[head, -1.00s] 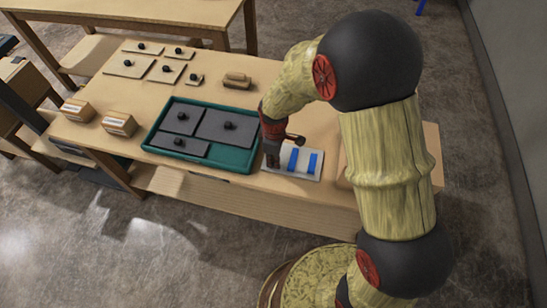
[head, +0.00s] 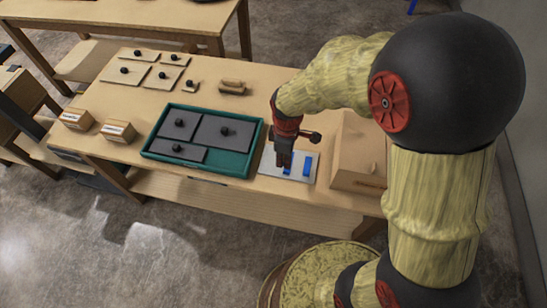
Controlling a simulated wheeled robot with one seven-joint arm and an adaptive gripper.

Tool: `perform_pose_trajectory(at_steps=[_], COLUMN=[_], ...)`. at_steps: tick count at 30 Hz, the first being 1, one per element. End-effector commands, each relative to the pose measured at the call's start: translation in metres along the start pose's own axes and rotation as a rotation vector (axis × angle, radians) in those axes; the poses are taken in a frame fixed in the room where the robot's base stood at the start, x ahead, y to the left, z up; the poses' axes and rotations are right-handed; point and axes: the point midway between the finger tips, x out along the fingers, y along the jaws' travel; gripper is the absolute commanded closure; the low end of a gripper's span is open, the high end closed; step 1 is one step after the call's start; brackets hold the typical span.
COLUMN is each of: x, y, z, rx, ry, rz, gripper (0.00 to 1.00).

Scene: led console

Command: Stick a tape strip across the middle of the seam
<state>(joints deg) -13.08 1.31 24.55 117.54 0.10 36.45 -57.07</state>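The green tray (head: 254,145) stands on the bench and holds dark grey knobbed panels: a large one (head: 230,126) at right, a small one (head: 187,121) at upper left and a long one (head: 165,148) at lower left. Thin seams run between them; I cannot tell which is meant. Right of the tray lies a pale plate (head: 265,168) with blue tape strips. The right strip (head: 306,167) is clear to see; the left strip (head: 288,170) is partly hidden by my gripper (head: 284,163). My gripper points down over the left strip. Contact and finger opening cannot be made out.
A wooden box (head: 351,178) stands right of the plate, close to my arm. Bench space behind the tray is clear.

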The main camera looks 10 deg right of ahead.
Motion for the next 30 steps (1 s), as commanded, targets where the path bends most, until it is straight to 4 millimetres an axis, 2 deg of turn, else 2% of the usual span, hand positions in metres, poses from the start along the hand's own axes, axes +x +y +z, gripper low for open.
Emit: perform_pose_trajectory(at_steps=[1, 6, 12, 18, 30], x=[-0.006, -0.020, -0.029, -0.038, -0.064], y=[-0.008, -0.024, -0.035, -0.039, -0.039], z=[0.014, 0.043, 0.063, 0.070, 0.070], rx=[0.005, 0.003, 0.002, 0.001, 0.001], ry=[-0.002, -0.001, -0.002, -0.002, -0.002], rz=[-0.003, -0.002, -0.003, -0.003, -0.003], gripper=[1.00, 1.00, 1.00, 1.00, 1.00])
